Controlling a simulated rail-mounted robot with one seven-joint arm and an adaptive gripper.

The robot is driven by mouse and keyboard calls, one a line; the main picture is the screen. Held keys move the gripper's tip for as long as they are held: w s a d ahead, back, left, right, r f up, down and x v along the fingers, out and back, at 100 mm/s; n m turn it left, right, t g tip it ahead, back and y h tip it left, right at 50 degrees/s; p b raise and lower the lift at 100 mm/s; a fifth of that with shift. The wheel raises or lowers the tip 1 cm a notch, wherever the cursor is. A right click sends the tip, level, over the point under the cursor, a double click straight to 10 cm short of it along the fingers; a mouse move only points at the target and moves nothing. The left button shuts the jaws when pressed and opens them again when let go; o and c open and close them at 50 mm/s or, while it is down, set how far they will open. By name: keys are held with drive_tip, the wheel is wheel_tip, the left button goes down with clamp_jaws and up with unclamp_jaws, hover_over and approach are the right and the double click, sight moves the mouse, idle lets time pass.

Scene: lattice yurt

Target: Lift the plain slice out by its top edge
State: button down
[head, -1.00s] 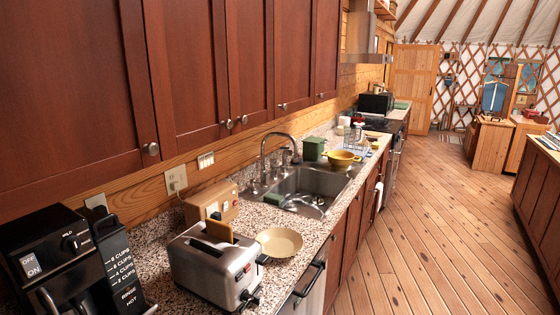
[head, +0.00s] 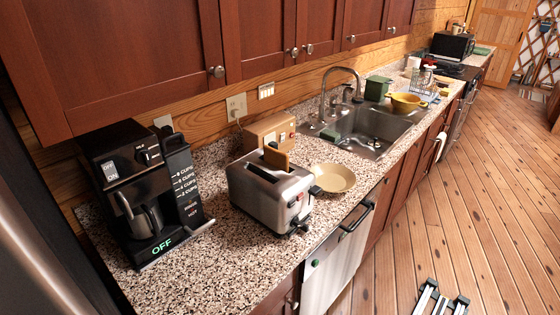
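The plain slice (head: 277,159) is a tan-brown bread slice standing upright in the far slot of the silver toaster (head: 262,200). Its top edge sticks up above the toaster. The toaster's near slot looks dark, with no bread rising from it. A shallow cream plate (head: 334,178) lies on the counter just right of the toaster. Metal and black bars at the bottom right edge seem to be part of my gripper (head: 441,299). They are over the floor, well away from the toaster and cut off by the frame, so their opening is unclear.
A black coffee maker (head: 136,190) stands left of the toaster. A wooden box (head: 270,132) is close behind the toaster. The sink (head: 365,130) and yellow colander (head: 407,103) are farther right. Upper cabinets (head: 120,60) hang over the counter. The floor in front is open.

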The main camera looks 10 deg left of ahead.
idle(0.4)
drive_tip(key=c, duration=1.1)
unclamp_jaws()
drive_tip(key=shift+o, duration=0.2)
drive_tip(key=shift+s, duration=0.1)
